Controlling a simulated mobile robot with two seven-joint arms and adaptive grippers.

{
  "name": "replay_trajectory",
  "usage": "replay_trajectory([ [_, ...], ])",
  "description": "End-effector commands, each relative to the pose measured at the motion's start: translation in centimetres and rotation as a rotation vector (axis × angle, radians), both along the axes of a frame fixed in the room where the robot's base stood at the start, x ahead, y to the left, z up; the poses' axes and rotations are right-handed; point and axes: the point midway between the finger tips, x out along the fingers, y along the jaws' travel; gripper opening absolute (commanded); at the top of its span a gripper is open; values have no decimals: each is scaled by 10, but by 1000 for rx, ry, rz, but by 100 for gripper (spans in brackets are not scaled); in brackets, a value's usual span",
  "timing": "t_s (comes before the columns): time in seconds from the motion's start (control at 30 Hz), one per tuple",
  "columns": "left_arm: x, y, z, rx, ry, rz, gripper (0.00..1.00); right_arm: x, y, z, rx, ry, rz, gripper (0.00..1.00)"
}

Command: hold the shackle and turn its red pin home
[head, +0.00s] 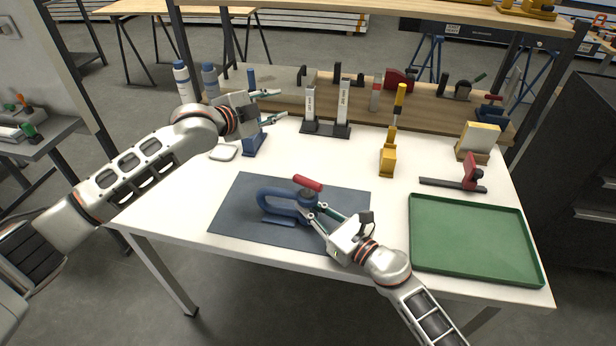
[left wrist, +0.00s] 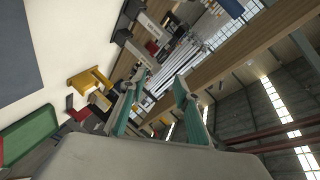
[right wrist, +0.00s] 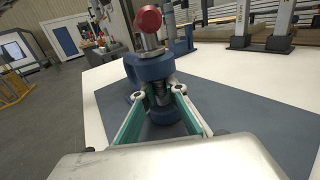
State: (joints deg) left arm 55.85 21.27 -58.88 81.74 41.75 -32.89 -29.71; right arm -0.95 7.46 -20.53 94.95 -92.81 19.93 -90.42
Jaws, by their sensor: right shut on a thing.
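The blue shackle (head: 275,205) lies on its side on the dark mat (head: 345,200), its bow pointing left. Its red pin (head: 308,183) has a red cross handle and stands up out of the upper eye; a length of bare metal shows under the handle. In the right wrist view the shackle (right wrist: 150,68) and the red pin (right wrist: 149,18) are straight ahead. My right gripper (head: 316,210) is shut on the shackle near its eyes, from the right. My left gripper (head: 281,105) is open and empty, raised above the back left of the table, away from the shackle.
A green tray (head: 475,235) is at the right front. A red and black clamp (head: 470,175), a yellow tool in a stand (head: 389,155) and a dark stand with two white uprights (head: 327,127) stand behind the mat. A small white dish (head: 223,152) is at left.

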Motion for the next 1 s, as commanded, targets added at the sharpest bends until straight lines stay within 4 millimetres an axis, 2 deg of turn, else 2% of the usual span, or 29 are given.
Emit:
replay_trajectory([
  [0.03, -4, -11, 5, 17, 43, -8, 32, 1, 1, 4, 5, -5, 0, 0],
  [0.27, -40, -49, 4, 147, 271, -61, 32, 1, 1, 4, 5, -5, 0, 0],
  [0.5, -100, -72, 8, 358, 461, -158, 32, 1, 1, 4, 5, -5, 0, 0],
  [0.63, -136, -75, 15, 501, 537, -221, 32, 1, 1, 4, 5, -5, 0, 0],
  [0.8, -178, -69, 28, 699, 598, -301, 32, 1, 1, 4, 5, -5, 0, 0],
  [1.0, -207, -59, 41, 871, 621, -369, 32, 1, 1, 4, 5, -5, 0, 0],
])
